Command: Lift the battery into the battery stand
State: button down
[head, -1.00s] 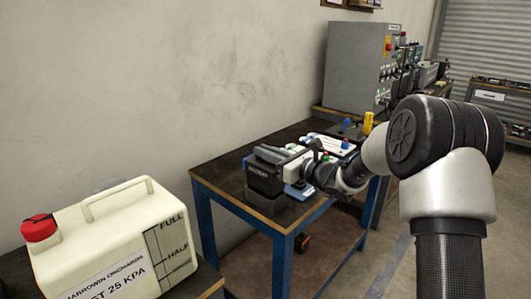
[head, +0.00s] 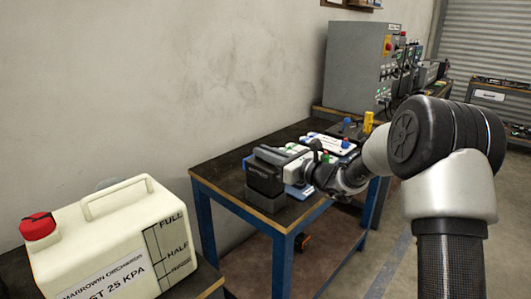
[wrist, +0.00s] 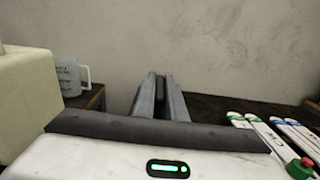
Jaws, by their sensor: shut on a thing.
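The battery (head: 263,175) is a dark, upright box near the front left corner of the blue-legged table. Directly below it is a grey block, which looks like the battery stand (head: 267,203). I cannot tell whether the battery is fully seated in it. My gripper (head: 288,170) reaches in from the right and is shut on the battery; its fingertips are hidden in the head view. In the wrist view, two grey bars that look like my fingers (wrist: 160,98) lie close together beyond a dark strip. The battery cannot be told apart clearly there.
White pieces with green and blue bands (wrist: 285,130) lie on the table, right of the gripper. A cream jug with a red cap (head: 110,235) stands at the near left. A clear measuring jug (wrist: 70,75) shows in the wrist view. A grey control cabinet (head: 355,65) stands behind.

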aim_at(268, 169)
jog(key=shift+f+b, duration=0.5)
jog(key=shift+f, duration=0.05)
jog(key=shift+f, duration=1.95)
jog(key=c, duration=1.7)
grip_release()
jog(key=shift+f, duration=0.35)
jog(key=shift+s+d+r, duration=0.1)
jog(key=shift+s+d, duration=0.2)
jog(key=shift+d, duration=0.15)
jog(key=p+v, duration=0.3)
jog(key=v, duration=1.3)
jog(key=shift+s+d, duration=0.1)
jog(key=shift+s, duration=0.1)
